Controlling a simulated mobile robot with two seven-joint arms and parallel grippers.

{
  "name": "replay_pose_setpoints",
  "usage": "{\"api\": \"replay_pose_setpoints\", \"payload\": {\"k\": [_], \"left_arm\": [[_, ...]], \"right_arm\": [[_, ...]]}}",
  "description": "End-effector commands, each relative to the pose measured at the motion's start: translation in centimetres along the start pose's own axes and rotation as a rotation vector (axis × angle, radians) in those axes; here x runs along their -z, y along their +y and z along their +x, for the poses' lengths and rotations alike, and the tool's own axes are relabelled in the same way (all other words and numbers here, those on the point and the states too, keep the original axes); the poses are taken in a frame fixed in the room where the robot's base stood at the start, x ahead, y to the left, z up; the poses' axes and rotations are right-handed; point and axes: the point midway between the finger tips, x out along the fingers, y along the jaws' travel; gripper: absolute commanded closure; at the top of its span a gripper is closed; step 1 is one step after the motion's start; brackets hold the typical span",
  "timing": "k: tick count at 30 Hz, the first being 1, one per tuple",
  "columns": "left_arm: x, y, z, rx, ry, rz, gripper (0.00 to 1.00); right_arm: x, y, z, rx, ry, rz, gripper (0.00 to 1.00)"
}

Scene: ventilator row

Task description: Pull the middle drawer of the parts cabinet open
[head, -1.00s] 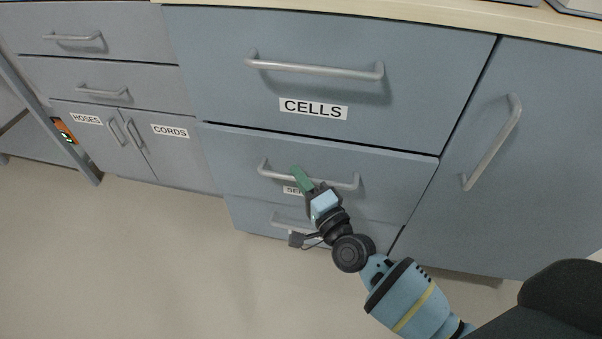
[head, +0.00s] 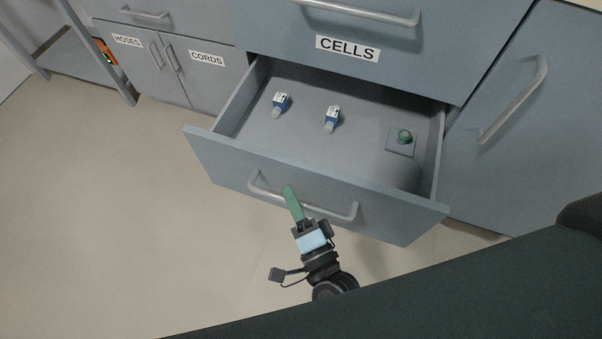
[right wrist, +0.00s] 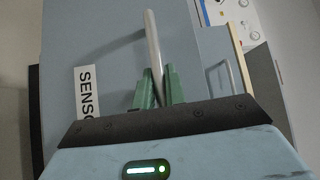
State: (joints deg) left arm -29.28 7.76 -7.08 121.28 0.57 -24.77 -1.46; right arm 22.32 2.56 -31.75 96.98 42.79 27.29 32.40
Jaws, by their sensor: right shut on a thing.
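The middle drawer (head: 400,224) of the parts cabinet stands well open, below the drawer labelled CELLS (head: 348,48). Its grey bar handle (head: 335,214) runs across the front. My right gripper (head: 291,197) has its green fingers shut on this handle, left of the handle's middle. In the right wrist view the handle (right wrist: 153,45) passes between the two green fingers (right wrist: 158,88), and part of a label reading SENSO (right wrist: 86,95) shows beside it. My left gripper is not in view.
Inside the drawer lie two blue-and-white bottles (head: 281,103) (head: 332,118) and a green knob on a grey plate (head: 400,149). A tall door (head: 530,150) closes the cabinet at right. Bare floor (head: 110,220) lies at left. A dark part of mine covers the bottom.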

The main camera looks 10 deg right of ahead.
Motion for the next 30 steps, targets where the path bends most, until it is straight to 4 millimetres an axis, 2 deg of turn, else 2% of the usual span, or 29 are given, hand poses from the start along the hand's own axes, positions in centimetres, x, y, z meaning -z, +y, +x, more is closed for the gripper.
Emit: {"api": "replay_pose_setpoints", "payload": {"k": [6,19,20,24,30], "left_arm": [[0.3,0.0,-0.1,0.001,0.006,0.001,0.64],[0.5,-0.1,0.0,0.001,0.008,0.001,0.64],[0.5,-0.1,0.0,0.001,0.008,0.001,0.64],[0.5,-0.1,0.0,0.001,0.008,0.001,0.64],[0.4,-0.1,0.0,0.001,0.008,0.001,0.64]], "right_arm": [[-1.2,-0.3,-1.2,0.000,-0.001,-0.002,1.00],[-1.5,-0.4,-1.4,0.000,-0.001,-0.002,1.00],[-1.5,-0.4,-1.4,0.000,-0.001,-0.002,0.86],[-1.4,-0.4,-1.4,0.000,-0.001,-0.002,0.68],[-1.4,-0.4,-1.4,0.000,0.000,-0.001,0.66]]}}
